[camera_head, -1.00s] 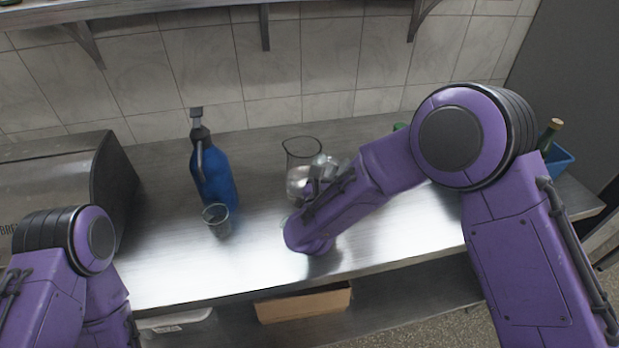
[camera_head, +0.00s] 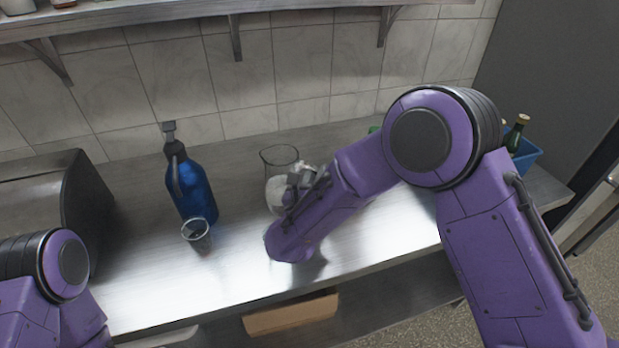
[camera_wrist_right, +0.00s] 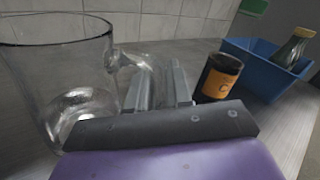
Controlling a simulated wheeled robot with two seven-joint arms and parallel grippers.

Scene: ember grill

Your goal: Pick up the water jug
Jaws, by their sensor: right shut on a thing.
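The water jug is a clear glass jug (camera_head: 279,155) standing on the steel counter, left of my right gripper (camera_head: 301,176) in the head view. In the right wrist view the jug (camera_wrist_right: 62,38) fills the left side, with its handle reaching toward the fingers. My right gripper (camera_wrist_right: 158,80) is shut on the jug's handle. The jug looks upright; whether its base touches the counter is hard to tell. The lower jug is partly hidden by the gripper in the head view. My left gripper is out of view; only its arm shows at lower left.
A blue bottle (camera_head: 192,191) and a small clear cup (camera_head: 197,236) stand left of the jug on the counter (camera_head: 235,265). A dark jar with an orange label (camera_wrist_right: 219,78) stands right of the fingers. A blue bin (camera_wrist_right: 262,66) holds a green bottle (camera_wrist_right: 290,48).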

